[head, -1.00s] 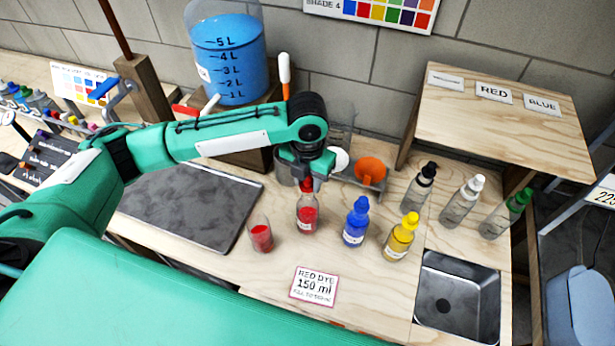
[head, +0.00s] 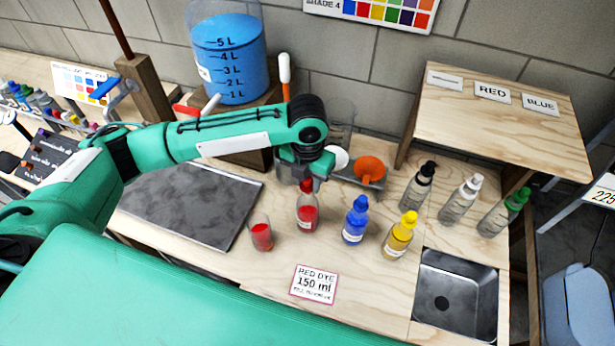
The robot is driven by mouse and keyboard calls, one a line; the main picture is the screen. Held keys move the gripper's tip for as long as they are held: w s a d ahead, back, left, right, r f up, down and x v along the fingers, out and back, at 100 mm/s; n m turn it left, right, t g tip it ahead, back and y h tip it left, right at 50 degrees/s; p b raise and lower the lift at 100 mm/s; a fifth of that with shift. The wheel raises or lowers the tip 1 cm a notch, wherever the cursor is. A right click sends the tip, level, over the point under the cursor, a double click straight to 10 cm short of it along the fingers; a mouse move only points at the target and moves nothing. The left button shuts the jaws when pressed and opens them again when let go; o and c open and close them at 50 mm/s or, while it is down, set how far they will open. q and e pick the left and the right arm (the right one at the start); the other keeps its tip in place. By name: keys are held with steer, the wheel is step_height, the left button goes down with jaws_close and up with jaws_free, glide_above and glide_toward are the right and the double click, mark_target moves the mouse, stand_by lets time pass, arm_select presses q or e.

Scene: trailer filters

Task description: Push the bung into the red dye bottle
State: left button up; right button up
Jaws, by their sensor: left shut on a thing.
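The red dye bottle (head: 307,216) is a clear bottle with red liquid and a white label, upright on the wooden bench. A red bung (head: 306,186) is at its mouth. How deep it sits in the neck is too small to tell. My left gripper (head: 304,178) is right above the bottle, pointing down, shut on the bung's upper part. Its fingertips are small and partly hidden by the wrist. My right gripper is not in view.
A beaker of red liquid (head: 261,235) stands close left of the bottle. Blue (head: 354,222) and yellow (head: 398,238) bottles stand to the right, beside a sink (head: 456,290). A red dye card (head: 314,285) lies in front. An orange funnel (head: 370,170) is behind.

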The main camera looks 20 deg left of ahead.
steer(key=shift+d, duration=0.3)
arm_select(q)
steer(key=shift+f, duration=0.55)
stand_by(0.3)
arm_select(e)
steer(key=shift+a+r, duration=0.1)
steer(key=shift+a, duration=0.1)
arm_select(q)
steer(key=shift+f, duration=0.25)
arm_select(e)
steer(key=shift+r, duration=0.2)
arm_select(q)
steer(key=shift+f+p, duration=0.1)
steer(key=shift+p, duration=0.5)
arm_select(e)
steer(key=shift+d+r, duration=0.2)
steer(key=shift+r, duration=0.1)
arm_select(q)
steer(key=o, duration=1)
steer(key=shift+o, duration=0.5)
